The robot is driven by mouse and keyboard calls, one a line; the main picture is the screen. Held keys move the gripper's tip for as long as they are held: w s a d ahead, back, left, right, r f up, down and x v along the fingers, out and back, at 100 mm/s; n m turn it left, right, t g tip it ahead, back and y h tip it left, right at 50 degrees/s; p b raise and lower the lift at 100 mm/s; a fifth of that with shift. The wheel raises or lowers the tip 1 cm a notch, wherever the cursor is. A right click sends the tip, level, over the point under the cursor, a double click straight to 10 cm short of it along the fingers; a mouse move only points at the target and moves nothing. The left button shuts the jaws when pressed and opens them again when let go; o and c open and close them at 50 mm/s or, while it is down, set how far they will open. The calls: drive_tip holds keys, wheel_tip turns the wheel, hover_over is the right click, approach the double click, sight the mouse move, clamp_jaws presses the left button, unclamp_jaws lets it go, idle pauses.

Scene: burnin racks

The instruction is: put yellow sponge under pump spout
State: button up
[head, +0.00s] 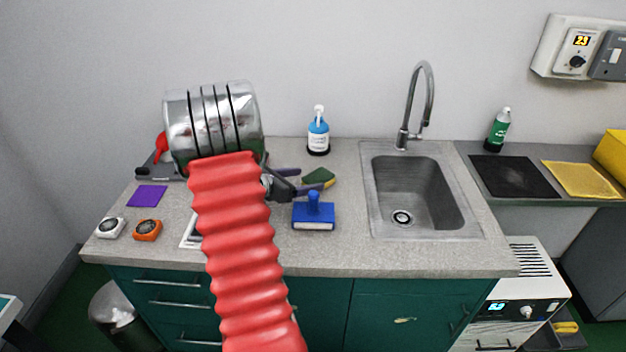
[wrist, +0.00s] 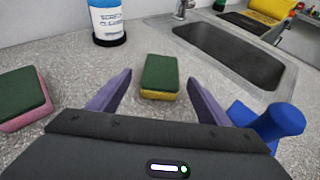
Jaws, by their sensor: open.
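The yellow sponge (head: 330,183) has a dark green top and lies flat on the worktop. In the wrist view the yellow sponge (wrist: 159,94) is straight ahead, between and slightly beyond the purple fingertips. My gripper (head: 300,181) is open and empty, low over the worktop just left of the sponge in the head view; its fingers also show in the wrist view (wrist: 160,80). The blue pump bottle (head: 318,136) stands upright on a black round base behind the sponge, with a white pump spout (head: 319,110) on top. Only its lower part (wrist: 107,20) shows in the wrist view.
A pink sponge (wrist: 22,114) with a green top lies left of my gripper. A blue-handled brush (head: 314,210) is close on the right. The sink (head: 375,200) is farther right. The worktop (head: 345,160) between sponge and pump bottle is clear.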

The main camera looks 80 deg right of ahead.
drive_tip(key=v, duration=0.7)
drive_tip(key=shift+a+r, duration=0.1)
drive_tip(key=shift+a, duration=0.15)
idle(0.3)
